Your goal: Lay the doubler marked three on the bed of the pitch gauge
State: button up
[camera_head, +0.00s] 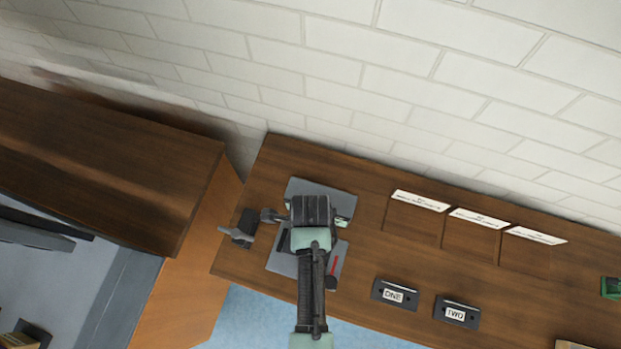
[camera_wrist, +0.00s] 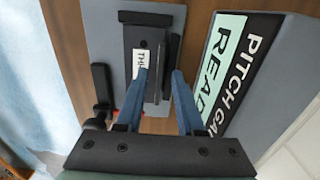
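The pitch gauge (camera_head: 280,264) is a grey unit at the left of the wooden bench, partly hidden under my arm in the head view. In the wrist view its sign (camera_wrist: 228,75) reads "PITCH GAUGE" and "READY". A dark doubler (camera_wrist: 149,38) with a white label, of which "TH" shows, lies over the grey bed (camera_wrist: 103,35). I cannot tell whether it touches the bed all along. My gripper (camera_wrist: 160,85) is open, its blue fingers on either side of the doubler's upright dark fin, with visible gaps. In the head view the fingers are hidden by my wrist.
Doublers marked ONE (camera_head: 394,295) and TWO (camera_head: 456,312) lie on the bench to the right. Several labelled recesses (camera_head: 415,220) behind them look empty. A dark-knobbed lever (camera_head: 331,282) sits at the gauge's front.

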notch_tip(320, 180, up, 13)
jog(key=w+r+n+t, duration=0.5)
jog(key=w+r+t, duration=0.2)
jog(key=w+r, duration=0.6)
jog(key=w+r+n+t, duration=0.55)
jog(key=w+r, duration=0.35)
jog(key=r, duration=0.7)
notch_tip(320, 180, up, 18)
jog(key=n+t, duration=0.4)
jog(key=t, duration=0.3)
jog(key=s+r+n+t, duration=0.3)
jog(key=s+r, duration=0.3)
jog(key=r, duration=0.4)
jog(key=s+r+n+t, duration=0.4)
jog(key=s+r+t, duration=0.1)
jog(key=r, duration=0.4)
jog(key=shift+s+r+p, duration=0.35)
jog(key=shift+s+p, duration=0.1)
jog(key=shift+s, duration=0.25)
